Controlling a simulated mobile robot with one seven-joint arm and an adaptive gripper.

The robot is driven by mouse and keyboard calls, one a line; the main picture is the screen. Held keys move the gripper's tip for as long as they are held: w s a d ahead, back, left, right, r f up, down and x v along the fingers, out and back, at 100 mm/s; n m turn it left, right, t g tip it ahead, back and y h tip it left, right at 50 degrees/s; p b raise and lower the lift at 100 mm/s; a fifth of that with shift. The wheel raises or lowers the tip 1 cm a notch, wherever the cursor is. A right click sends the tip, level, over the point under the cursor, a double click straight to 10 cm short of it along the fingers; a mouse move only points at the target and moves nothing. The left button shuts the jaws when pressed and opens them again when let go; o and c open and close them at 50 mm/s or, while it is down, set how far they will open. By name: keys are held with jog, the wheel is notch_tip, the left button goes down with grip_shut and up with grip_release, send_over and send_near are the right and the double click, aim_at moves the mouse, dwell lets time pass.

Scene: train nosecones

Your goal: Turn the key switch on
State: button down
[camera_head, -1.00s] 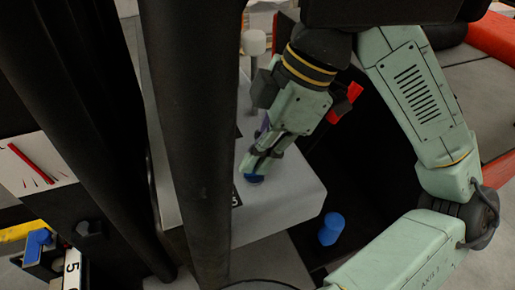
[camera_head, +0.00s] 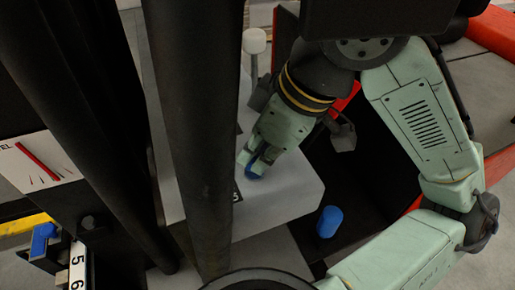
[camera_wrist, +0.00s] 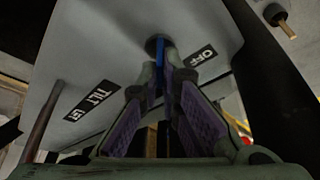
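The key switch's blue key (camera_head: 253,175) stands in the grey console (camera_head: 290,192), below my gripper in the head view. My gripper (camera_head: 251,168) is at the key with its fingertips on either side of it. In the wrist view, the blue key (camera_wrist: 159,78) runs as a thin strip between the fingertips (camera_wrist: 160,72), which look closed on it. Its round dark base (camera_wrist: 156,43) is just beyond the tips. A black label reading OFF (camera_wrist: 202,57) is right of the base. The fingers hide part of the key, and I cannot read its angle.
A lever with a white knob (camera_head: 254,42) stands behind my gripper. A blue cylinder (camera_head: 329,222) is at the lower right. A dark post (camera_head: 195,130) crosses in front of the console's left part. Another black label (camera_wrist: 91,100) is on the console.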

dwell(0.4)
jog(key=c, duration=1.8)
grip_release()
notch_tip(320, 180, up, 10)
